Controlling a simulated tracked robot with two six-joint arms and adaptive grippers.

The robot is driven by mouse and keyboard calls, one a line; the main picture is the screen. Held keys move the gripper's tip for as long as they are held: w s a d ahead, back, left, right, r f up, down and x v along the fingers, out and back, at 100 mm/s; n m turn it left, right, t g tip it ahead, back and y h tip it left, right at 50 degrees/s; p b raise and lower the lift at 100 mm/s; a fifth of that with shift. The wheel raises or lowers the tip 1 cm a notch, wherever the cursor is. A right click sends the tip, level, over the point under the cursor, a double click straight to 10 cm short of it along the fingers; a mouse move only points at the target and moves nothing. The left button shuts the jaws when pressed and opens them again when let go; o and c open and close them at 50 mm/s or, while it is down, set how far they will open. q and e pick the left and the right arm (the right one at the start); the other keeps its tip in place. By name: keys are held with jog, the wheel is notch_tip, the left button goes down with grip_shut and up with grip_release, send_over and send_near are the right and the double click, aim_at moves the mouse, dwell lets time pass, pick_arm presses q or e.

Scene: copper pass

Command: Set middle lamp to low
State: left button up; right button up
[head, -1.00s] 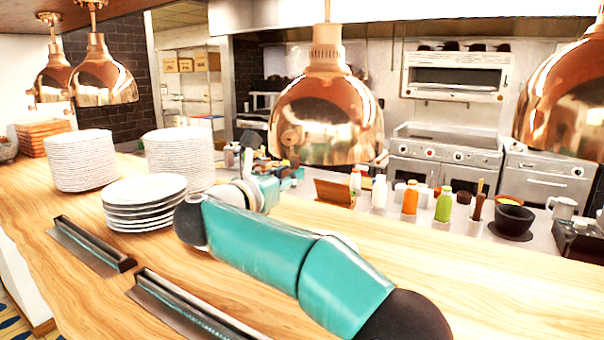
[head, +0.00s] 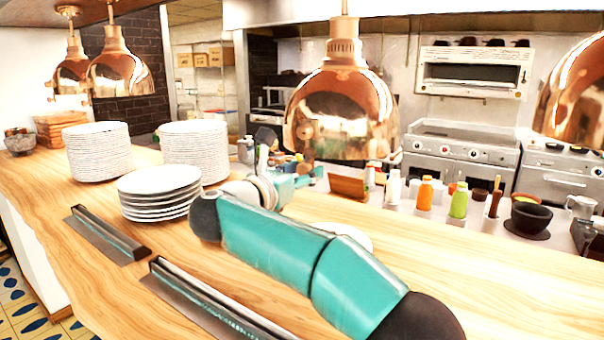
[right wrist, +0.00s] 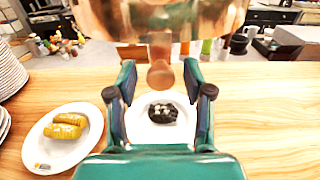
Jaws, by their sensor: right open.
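The middle lamp (head: 342,112) is a copper dome hanging over the counter in the head view. Its lower part also fills the top of the right wrist view (right wrist: 165,18). A copper knob (right wrist: 160,72) hangs below the lamp there, and a small round knob (head: 305,131) shows at the shade's left in the head view. My right gripper (head: 295,181) is just below the lamp's left edge. In the right wrist view its open fingers (right wrist: 159,85) stand on either side of the knob, with gaps visible. My left gripper is not in view.
Two lamps hang at the left (head: 117,72) and one at the right (head: 572,95). The wooden counter (head: 480,262) carries plate stacks (head: 160,190). In the wrist view, a plate with dark food (right wrist: 150,130) and one with yellow food (right wrist: 45,155) lie below.

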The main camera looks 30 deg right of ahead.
jog(key=v, duration=1.2)
jog(key=shift+d+f, duration=0.1)
jog(key=shift+f, duration=0.05)
